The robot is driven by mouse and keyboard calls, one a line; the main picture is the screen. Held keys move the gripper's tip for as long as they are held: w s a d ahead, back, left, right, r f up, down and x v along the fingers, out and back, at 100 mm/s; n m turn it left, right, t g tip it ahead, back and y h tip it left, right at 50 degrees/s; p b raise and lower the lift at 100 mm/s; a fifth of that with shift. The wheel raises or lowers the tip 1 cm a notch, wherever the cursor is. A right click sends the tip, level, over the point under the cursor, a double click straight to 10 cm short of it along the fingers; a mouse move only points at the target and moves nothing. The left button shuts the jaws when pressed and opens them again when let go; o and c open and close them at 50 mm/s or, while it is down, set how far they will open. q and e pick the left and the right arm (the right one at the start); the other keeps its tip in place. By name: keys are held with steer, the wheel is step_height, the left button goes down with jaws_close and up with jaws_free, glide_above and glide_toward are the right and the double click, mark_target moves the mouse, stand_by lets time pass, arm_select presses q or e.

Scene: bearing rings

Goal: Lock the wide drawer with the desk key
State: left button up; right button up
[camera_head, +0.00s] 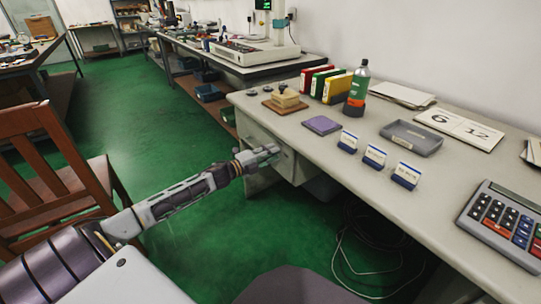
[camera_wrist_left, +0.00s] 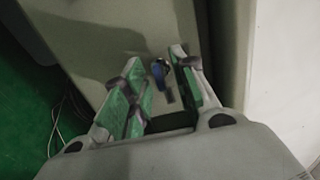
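My left gripper (camera_head: 270,152) is at the front of the grey desk drawer unit (camera_head: 296,167), below the desktop's left part. In the left wrist view the gripper (camera_wrist_left: 165,80) is open, its two green-padded fingers apart and pointing at the pale drawer front (camera_wrist_left: 115,25). Between them is a small blue and dark metallic item (camera_wrist_left: 160,73), which looks like the key at a lock. It seems apart from both pads. Whether it sits in the lock, and how it is turned, is too small to tell. The wide drawer's edges are not clear. My right gripper is not in view.
On the desktop (camera_head: 300,130) stand a purple pad (camera_head: 321,125), a stamp block, coloured binders, a bottle (camera_head: 357,88), small card holders, a grey tray (camera_head: 411,138) and a calculator (camera_head: 505,222). A wooden chair (camera_head: 55,170) stands at left. Cables lie under the desk.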

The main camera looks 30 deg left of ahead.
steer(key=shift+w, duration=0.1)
arm_select(q)
steer(key=c, duration=0.6)
jaws_close()
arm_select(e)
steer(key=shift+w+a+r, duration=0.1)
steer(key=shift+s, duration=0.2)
